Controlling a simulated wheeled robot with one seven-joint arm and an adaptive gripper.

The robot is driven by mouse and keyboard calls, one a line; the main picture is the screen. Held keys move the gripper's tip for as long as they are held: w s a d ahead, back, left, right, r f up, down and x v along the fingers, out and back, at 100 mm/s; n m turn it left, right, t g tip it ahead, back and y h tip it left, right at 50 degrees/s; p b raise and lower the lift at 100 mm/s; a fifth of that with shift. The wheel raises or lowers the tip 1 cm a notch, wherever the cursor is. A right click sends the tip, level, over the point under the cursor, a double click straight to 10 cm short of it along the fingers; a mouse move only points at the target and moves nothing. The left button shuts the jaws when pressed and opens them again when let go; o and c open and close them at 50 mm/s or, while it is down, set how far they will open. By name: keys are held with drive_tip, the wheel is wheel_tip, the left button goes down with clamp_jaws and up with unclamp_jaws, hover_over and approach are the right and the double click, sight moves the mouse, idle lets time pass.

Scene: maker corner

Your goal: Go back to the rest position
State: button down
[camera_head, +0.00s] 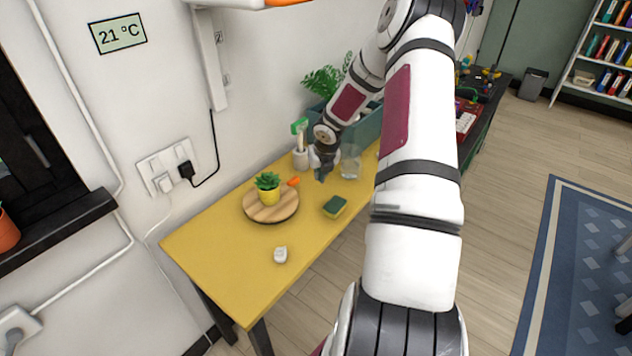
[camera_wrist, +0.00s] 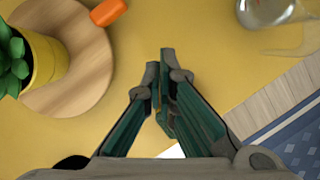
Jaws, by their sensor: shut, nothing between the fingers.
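My gripper (camera_head: 322,175) is above the far part of the yellow table (camera_head: 215,255). In the wrist view its dark green fingers (camera_wrist: 160,72) are together at the tips, with nothing between them. Bare yellow table top lies beyond the tips in that view. In the head view my arm reaches from the bottom right over the table and hides part of its right side.
On the table are a round wooden board (camera_head: 256,209) with a yellow potted succulent (camera_head: 268,192), an orange object (camera_head: 294,181), a green-yellow sponge (camera_head: 335,207), a small white object (camera_head: 280,255) and a clear glass (camera_head: 350,163). A planter (camera_head: 368,126) stands behind.

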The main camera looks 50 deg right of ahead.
drive_tip(key=shift+d+v, duration=0.15)
drive_tip(key=shift+v, duration=0.55)
drive_tip(key=shift+d+v, duration=0.1)
drive_tip(key=shift+v, duration=0.6)
drive_tip(key=shift+s, duration=0.1)
